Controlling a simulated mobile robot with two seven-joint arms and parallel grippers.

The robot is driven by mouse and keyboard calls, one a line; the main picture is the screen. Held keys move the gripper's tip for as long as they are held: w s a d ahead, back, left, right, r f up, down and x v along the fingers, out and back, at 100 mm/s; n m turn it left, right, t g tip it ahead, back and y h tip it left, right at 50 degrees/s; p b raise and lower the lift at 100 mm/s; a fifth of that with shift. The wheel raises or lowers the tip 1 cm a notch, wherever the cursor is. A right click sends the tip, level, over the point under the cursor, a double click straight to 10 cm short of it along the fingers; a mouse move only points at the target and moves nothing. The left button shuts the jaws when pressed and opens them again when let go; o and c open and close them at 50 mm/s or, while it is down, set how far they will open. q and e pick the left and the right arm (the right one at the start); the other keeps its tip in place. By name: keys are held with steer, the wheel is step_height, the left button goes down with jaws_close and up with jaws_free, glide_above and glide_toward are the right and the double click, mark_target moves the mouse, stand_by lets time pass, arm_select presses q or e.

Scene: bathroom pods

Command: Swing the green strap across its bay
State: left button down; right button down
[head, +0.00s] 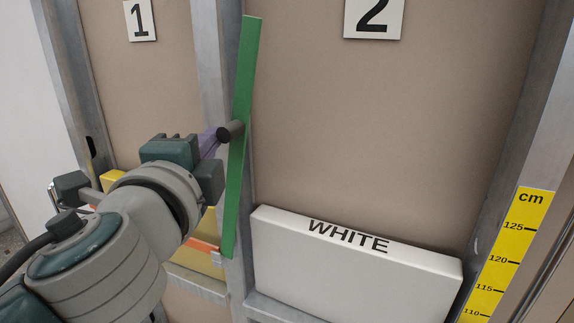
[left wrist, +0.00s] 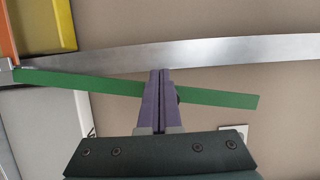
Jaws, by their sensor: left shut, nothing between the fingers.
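The green strap (head: 244,85) stands nearly upright along the post between bays 1 and 2, its top leaning slightly right. Its lower end is beside a small bracket on the post. A dark round knob (head: 231,131) sticks out from its middle. My left gripper (head: 214,138) is shut and empty, its purple fingers just left of the knob; I cannot tell if they touch it. In the left wrist view the strap (left wrist: 80,83) runs behind the shut fingers (left wrist: 160,73), which mostly hide the knob. My right gripper is not in view.
A white box (head: 350,268) marked WHITE stands low in bay 2, under the number 2 plate (head: 374,17). A yellow centimetre scale (head: 508,255) is on the right post. Bay 1 holds a yellow box (head: 205,262) with an orange strip, partly behind my arm. Bay 2 above the white box is clear.

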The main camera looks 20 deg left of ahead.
arm_select(q)
steer(key=d+f+b, duration=0.1)
steer(key=d+b, duration=0.2)
steer(key=d, duration=0.3)
steer(key=shift+s+d+f, duration=0.25)
steer(key=shift+d+f, duration=0.05)
steer(key=shift+f, duration=0.05)
stand_by(0.7)
steer(key=shift+s, duration=0.1)
steer(key=s, duration=0.7)
steer(key=shift+s+a, duration=0.35)
steer(key=shift+s, duration=0.05)
